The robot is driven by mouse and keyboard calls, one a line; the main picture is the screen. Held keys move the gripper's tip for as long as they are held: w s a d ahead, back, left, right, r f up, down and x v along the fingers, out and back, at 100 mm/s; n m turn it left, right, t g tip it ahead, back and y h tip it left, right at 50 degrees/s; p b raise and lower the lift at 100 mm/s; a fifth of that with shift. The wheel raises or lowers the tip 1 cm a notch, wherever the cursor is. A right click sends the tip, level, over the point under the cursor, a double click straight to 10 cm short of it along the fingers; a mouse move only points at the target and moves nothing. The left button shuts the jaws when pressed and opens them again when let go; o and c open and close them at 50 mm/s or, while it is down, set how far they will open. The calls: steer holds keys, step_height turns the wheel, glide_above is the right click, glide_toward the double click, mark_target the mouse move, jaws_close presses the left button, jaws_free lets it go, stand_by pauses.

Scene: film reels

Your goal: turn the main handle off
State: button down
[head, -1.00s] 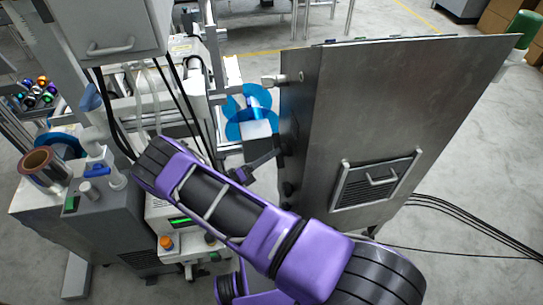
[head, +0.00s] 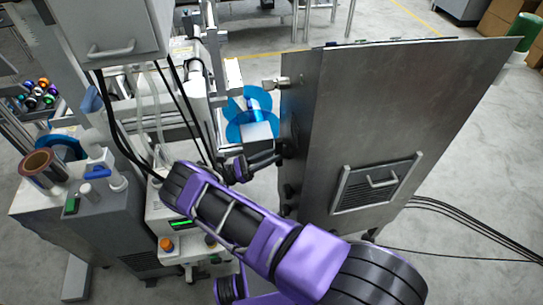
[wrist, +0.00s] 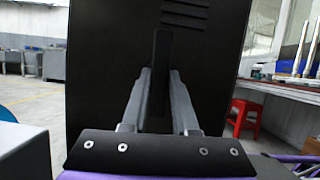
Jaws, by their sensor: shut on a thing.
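The main handle (wrist: 161,75) is a black upright bar on the dark face of the metal cabinet (wrist: 212,88) in the wrist view. The two grey fingers of my gripper (wrist: 160,72) close on it from both sides. In the head view my gripper (head: 278,155) reaches the cabinet's left side (head: 300,90), mostly seen edge-on. The handle is hard to make out there among the dark parts. The cabinet's broad grey face (head: 420,110) has a vented panel with a pull.
A machine with a small control box (head: 185,223) and an orange knob stands left of the cabinet. Blue reels (head: 250,105) lie behind my gripper. Black cables (head: 460,215) run over the floor at right. A red stool (wrist: 245,115) stands right in the wrist view.

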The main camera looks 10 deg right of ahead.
steer(key=shift+m, duration=0.7)
steer(key=c, duration=0.7)
jaws_free()
step_height(320, 180, up, 10)
steer(key=shift+p, duration=1.05)
